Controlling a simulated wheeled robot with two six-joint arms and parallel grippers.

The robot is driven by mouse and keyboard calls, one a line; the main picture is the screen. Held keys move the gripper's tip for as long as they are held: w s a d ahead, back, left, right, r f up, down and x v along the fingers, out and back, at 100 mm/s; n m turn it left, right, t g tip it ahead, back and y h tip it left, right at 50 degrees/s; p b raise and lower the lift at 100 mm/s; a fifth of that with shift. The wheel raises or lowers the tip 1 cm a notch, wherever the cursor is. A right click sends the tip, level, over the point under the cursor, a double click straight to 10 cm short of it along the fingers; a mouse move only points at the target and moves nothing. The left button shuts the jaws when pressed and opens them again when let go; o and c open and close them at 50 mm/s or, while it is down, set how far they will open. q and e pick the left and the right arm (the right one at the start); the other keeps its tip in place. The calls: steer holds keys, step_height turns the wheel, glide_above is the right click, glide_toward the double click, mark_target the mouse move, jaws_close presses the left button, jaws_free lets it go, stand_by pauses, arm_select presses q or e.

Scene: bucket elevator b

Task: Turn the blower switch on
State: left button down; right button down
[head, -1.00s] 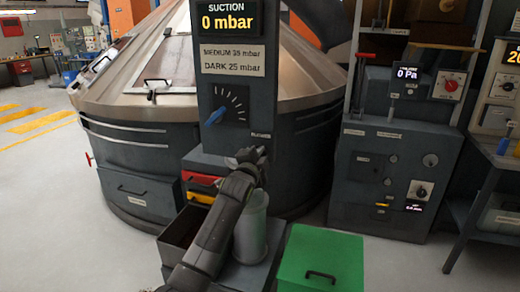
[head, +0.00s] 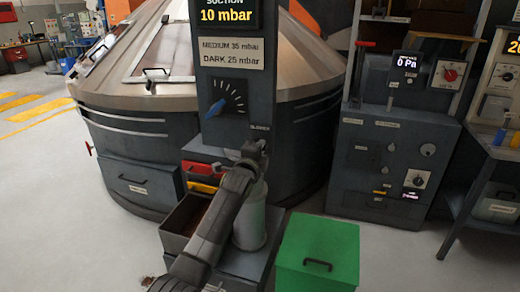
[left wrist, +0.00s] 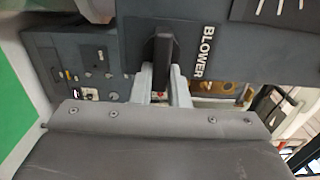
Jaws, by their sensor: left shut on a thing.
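The blower switch is a dark upright lever (left wrist: 163,52) beside the BLOWER label (left wrist: 208,52) in the left wrist view. It sits at the lower right of the grey control panel (head: 228,142) in the head view, where my gripper hides it. My left gripper (head: 256,150) is at that corner. In the left wrist view its two pale fingers (left wrist: 162,84) are on either side of the lever's lower part, shut on it. The suction display (head: 226,15) above reads 10 mbar. My right gripper is not in view.
A blue dial (head: 217,108) is on the same panel. Below are a grey cylinder (head: 250,225), an open dark bin (head: 180,225) and a green box (head: 318,250). A large metal hood (head: 150,60) stands behind. Floor at the left is clear.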

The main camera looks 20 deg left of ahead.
arm_select(q)
steer(key=c, duration=1.4)
jaws_free()
steer(key=s+b, duration=0.2)
steer(key=s, duration=1.5)
steer(key=shift+s+a, duration=0.2)
steer(key=shift+a, duration=0.1)
